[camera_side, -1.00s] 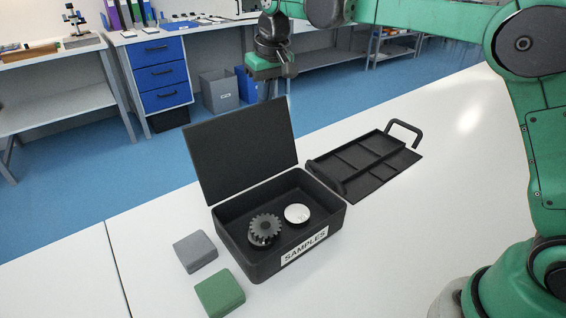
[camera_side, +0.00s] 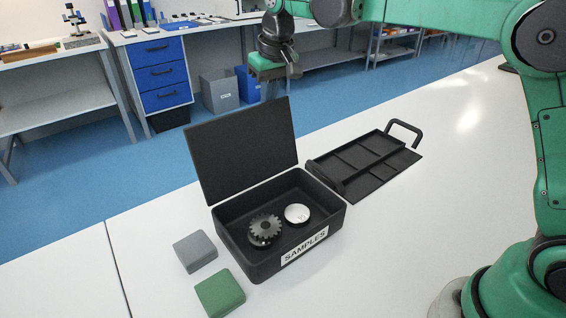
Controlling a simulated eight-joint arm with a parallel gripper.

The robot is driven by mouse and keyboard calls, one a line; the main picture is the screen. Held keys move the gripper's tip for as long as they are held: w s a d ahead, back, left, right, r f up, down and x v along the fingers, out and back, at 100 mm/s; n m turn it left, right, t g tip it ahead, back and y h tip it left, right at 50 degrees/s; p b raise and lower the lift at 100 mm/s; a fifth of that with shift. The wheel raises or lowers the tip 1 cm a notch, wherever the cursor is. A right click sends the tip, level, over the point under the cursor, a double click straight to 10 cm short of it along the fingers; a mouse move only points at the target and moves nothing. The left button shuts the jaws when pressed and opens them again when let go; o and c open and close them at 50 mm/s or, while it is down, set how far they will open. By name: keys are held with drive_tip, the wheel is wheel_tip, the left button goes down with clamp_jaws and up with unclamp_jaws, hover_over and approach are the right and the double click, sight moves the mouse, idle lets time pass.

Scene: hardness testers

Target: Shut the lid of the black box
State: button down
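The black box (camera_side: 262,268) stands on the white table with a "SAMPLES" label on its front. Its lid (camera_side: 243,148) is raised, standing up and leaning back along the box's far left side. Inside lie a dark gear (camera_side: 264,228) and a silver round disc (camera_side: 297,213). My gripper (camera_side: 276,80) shows at the top, above the lid's upper right corner in the picture and apart from it. Its fingers are small and dark here, so I cannot tell whether they are open or shut.
A black compartment tray with handles (camera_side: 378,178) lies right of the box. A grey block (camera_side: 195,251) and a green block (camera_side: 220,294) lie at its left front. The white table (camera_side: 420,250) is clear at right.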

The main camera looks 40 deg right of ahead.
drive_tip(key=s+r, duration=0.1)
drive_tip(key=s, duration=0.5)
idle(1.0)
idle(0.3)
drive_tip(key=shift+w+v, duration=0.2)
drive_tip(key=shift+v, duration=0.6)
drive_tip(key=shift+w+v, duration=0.2)
drive_tip(key=shift+v, duration=0.6)
drive_tip(key=shift+w+v, duration=0.2)
drive_tip(key=shift+v, duration=0.65)
drive_tip(key=shift+r, duration=0.1)
drive_tip(key=s+d+f+t, duration=0.3)
drive_tip(key=s+f+t, duration=0.1)
drive_tip(key=s+f, duration=0.6)
drive_tip(key=s, duration=0.2)
drive_tip(key=shift+s+d, duration=0.3)
drive_tip(key=shift+s, duration=0.1)
drive_tip(key=shift+f, duration=0.1)
